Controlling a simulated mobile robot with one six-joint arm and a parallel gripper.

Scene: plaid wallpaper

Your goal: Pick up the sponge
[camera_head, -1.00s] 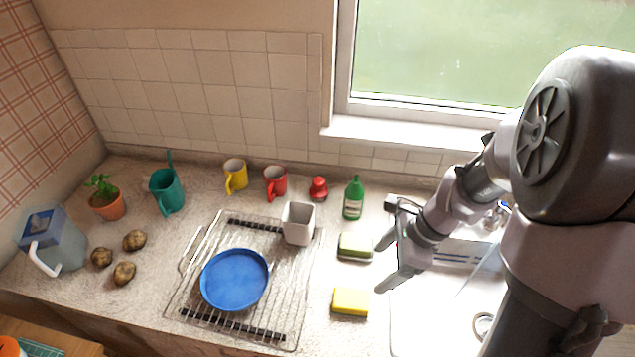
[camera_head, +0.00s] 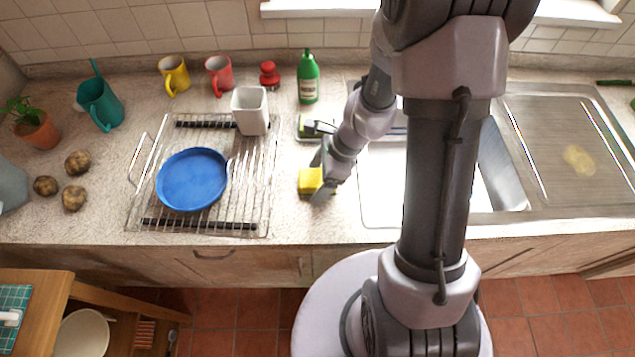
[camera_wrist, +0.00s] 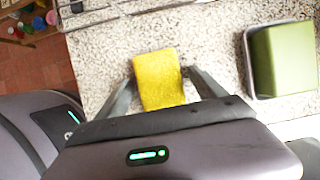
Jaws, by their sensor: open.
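A yellow sponge (camera_head: 311,180) lies on the speckled counter between the wire rack and the sink. My gripper (camera_head: 321,172) is down at the sponge. In the wrist view the sponge (camera_wrist: 158,79) lies between the two open fingers of my gripper (camera_wrist: 160,86), with one finger on each side. A small gap seems to show at the right finger; whether the left finger touches is hard to tell. A green sponge (camera_wrist: 283,58) sits in a grey tray to the right in the wrist view. In the head view my gripper and arm hide part of both.
A wire rack (camera_head: 262,200) with a blue plate (camera_head: 191,180) and a grey-white cup (camera_head: 250,110) stands left of the sponge. The sink (camera_head: 378,200) is to its right. A green bottle (camera_head: 308,78) stands behind. Bare counter lies in front.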

